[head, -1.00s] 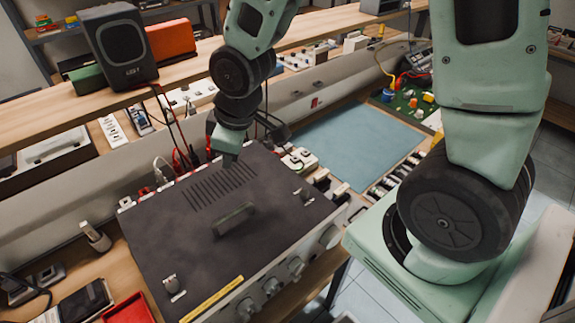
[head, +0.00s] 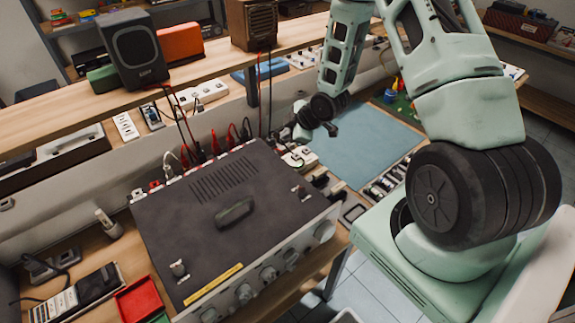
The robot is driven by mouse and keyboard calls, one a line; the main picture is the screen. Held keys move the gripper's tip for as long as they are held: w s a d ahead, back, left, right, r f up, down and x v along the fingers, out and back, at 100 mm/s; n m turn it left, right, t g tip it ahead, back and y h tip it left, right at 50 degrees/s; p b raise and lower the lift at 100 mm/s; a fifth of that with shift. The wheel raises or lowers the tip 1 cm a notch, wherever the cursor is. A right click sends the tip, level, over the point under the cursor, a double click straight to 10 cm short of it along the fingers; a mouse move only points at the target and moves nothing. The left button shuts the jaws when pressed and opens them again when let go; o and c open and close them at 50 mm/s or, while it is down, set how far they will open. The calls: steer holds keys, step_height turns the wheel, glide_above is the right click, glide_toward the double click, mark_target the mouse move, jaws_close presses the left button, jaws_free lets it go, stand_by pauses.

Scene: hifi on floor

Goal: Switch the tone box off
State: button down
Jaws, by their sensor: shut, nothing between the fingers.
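A large box with a dark grey top (head: 215,215), which I take to be the tone box, sits on the wooden bench. Its top has vent slots and a handle, and knobs (head: 268,275) line its pale front panel. No label naming it is readable, and its switch cannot be made out. My gripper (head: 287,132) is small in the head view, beyond the box's back right corner, near the cables. It is shut and empty. Its fingertips are partly lost against the dark leads, and whether it touches anything cannot be told.
Red and black leads (head: 215,143) rise behind the box. A dark speaker (head: 137,50) and a brown wooden speaker (head: 252,24) stand on the raised shelf. A blue mat (head: 368,147) lies clear at the right. A red tray (head: 138,300) and a multimeter-like device (head: 75,298) lie front left.

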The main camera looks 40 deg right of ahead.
steer(key=f+b, duration=0.2)
steer(key=f, duration=0.1)
steer(key=f+b, duration=0.2)
steer(key=f, duration=0.1)
steer(key=s+f+b, duration=0.1)
steer(key=f+b, duration=0.1)
steer(key=shift+f, duration=0.4)
steer(key=shift+f+b, duration=0.15)
steer(key=shift+b, duration=0.15)
stand_by(1.7)
steer(key=shift+s+f+b, duration=0.1)
steer(key=shift+f+b, duration=0.2)
steer(key=shift+b, duration=0.05)
steer(key=shift+f, duration=0.25)
stand_by(0.5)
steer(key=shift+r, duration=0.1)
steer(key=shift+r, duration=0.65)
